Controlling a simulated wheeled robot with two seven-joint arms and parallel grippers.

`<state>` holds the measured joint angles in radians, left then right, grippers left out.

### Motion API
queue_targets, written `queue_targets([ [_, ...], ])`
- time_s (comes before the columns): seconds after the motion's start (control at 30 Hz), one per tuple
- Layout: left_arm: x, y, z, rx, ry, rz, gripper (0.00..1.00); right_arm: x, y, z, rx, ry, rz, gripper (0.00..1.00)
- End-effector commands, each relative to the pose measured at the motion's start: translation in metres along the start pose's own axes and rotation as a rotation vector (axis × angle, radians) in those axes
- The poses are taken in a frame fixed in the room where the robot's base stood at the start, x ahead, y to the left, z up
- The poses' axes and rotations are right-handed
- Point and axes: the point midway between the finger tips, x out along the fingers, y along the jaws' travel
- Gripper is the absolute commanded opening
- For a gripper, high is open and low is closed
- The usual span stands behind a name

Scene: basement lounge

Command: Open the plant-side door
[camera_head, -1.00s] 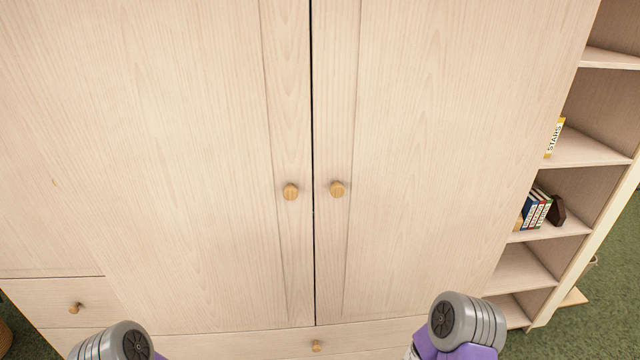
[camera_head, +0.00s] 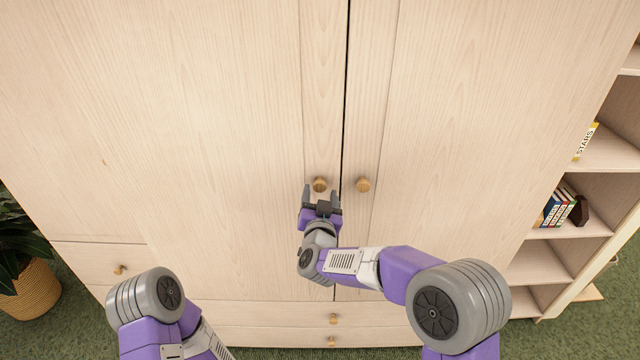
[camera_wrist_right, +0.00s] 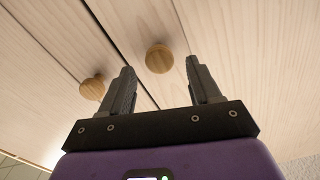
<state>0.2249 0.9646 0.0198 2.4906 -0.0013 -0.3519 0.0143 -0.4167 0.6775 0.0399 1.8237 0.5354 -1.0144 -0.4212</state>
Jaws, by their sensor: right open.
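The plant-side door (camera_head: 200,130) is the left pale wood door of the cabinet, and it is shut. Its round wooden knob (camera_head: 320,184) sits near the centre seam. My right gripper (camera_head: 321,193) is open and empty, with its fingertips at this knob, one to each side in the head view. In the right wrist view the knob (camera_wrist_right: 158,58) shows between and just beyond the two fingertips (camera_wrist_right: 160,68); contact cannot be told. The other door's knob (camera_head: 363,185) is just right of it, and shows at left in the wrist view (camera_wrist_right: 92,88). My left gripper is out of view.
A potted plant (camera_head: 28,285) in a woven basket stands on the green carpet left of the cabinet. Drawers with small knobs (camera_head: 120,269) run below the doors. Open shelves (camera_head: 575,225) with books (camera_head: 556,207) stand at the right.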

Motion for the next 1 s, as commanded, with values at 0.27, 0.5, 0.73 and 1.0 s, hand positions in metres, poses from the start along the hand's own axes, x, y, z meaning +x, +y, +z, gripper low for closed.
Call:
queue_targets([
  [0.27, -0.004, 0.001, 0.0, 0.0, 0.0, 0.0, 0.43, 0.036, 0.0, 0.001, 0.001, -0.002, 0.001, 0.63],
  [0.5, -0.004, 0.002, 0.0, 0.0, 0.0, 0.0, 0.43, 0.045, 0.001, 0.001, 0.0, -0.002, 0.0, 0.63],
  [0.73, -0.004, 0.002, 0.0, 0.0, 0.0, 0.0, 0.43, 0.045, 0.001, 0.001, 0.0, -0.002, -0.001, 0.58],
  [1.0, -0.004, 0.002, 0.0, 0.0, 0.0, 0.0, 0.43, 0.045, 0.0, 0.001, 0.0, -0.002, -0.001, 0.17],
])
